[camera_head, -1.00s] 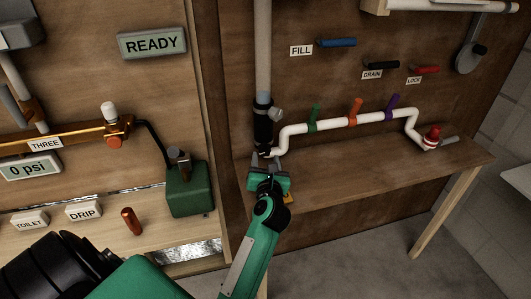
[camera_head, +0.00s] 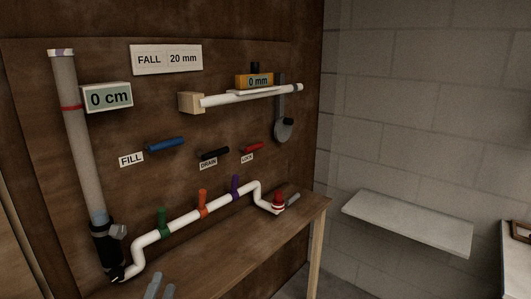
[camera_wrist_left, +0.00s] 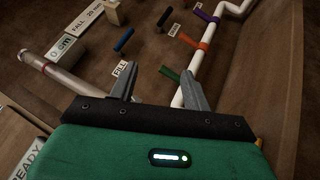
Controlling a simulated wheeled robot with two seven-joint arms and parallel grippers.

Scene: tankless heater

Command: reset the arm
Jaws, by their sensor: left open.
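My left gripper (camera_head: 160,287) shows only as two grey fingertips at the bottom edge of the head view, in front of the bench's left end. In the left wrist view the gripper (camera_wrist_left: 158,88) has its two fingers spread apart with nothing between them. Beyond them are the white pipe (camera_wrist_left: 219,32), the FILL label (camera_wrist_left: 120,68) and the green handle (camera_wrist_left: 169,74). I cannot tell how far the fingers are from the pipe. The rest of my left arm is outside the head view. My right gripper is in neither view.
The white pipe (camera_head: 183,228) with green, orange and purple handles runs above the wooden bench (camera_head: 245,243). A clear upright tube (camera_head: 78,140) stands left. Blue FILL (camera_head: 164,144), black DRAIN (camera_head: 214,154) and red LOCK (camera_head: 252,148) handles are on the wall. A grey shelf (camera_head: 410,225) is right.

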